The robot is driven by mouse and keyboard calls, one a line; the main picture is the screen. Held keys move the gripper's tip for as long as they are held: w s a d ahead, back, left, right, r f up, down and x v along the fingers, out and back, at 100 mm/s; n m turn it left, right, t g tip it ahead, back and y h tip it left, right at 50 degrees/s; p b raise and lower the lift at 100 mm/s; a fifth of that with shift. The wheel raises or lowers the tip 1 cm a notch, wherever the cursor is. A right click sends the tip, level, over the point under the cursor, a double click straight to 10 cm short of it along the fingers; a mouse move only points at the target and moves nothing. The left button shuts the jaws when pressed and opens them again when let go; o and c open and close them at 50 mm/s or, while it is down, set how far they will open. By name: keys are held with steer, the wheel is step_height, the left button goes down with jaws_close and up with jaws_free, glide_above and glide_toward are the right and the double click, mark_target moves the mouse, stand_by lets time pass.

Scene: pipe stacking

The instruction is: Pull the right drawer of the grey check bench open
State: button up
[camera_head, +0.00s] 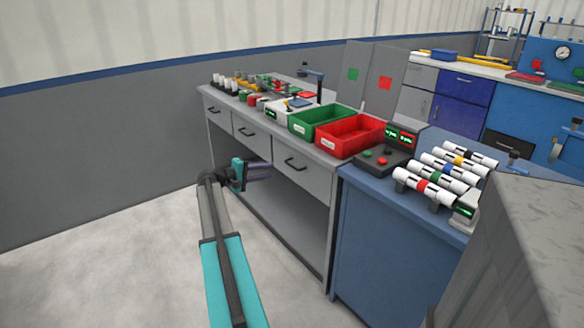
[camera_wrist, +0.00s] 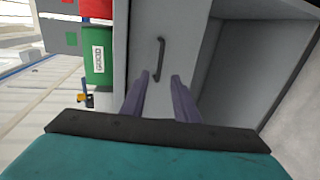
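The grey check bench (camera_head: 322,225) has three drawers in a row under its top, all closed flush. The right drawer (camera_head: 312,178) has a dark bar handle (camera_head: 295,164). My gripper (camera_head: 268,170) is in front of the bench, near the right drawer and left of its handle in the head view. In the wrist view my gripper (camera_wrist: 161,84) is open and empty, with two purple fingers apart. The handle (camera_wrist: 160,60) stands upright there, just beyond the fingertips and in line with the gap. The fingers look apart from it.
A green bin (camera_head: 315,122) and a red bin (camera_head: 350,135) stand on the bench top above the right drawer. A blue cabinet (camera_head: 385,245) with white pipes adjoins on the right. The floor (camera_head: 110,265) in front is clear.

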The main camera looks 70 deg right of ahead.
mark_target(291, 166)
steer(key=x, duration=1.3)
steer(key=shift+s+d+f, duration=0.1)
steer(key=shift+s+d, duration=0.05)
steer(key=shift+d, duration=0.1)
jaws_close()
steer(key=shift+d, duration=0.35)
steer(key=shift+a, duration=0.3)
steer(key=shift+s+a+b, duration=0.1)
steer(key=shift+b, duration=0.2)
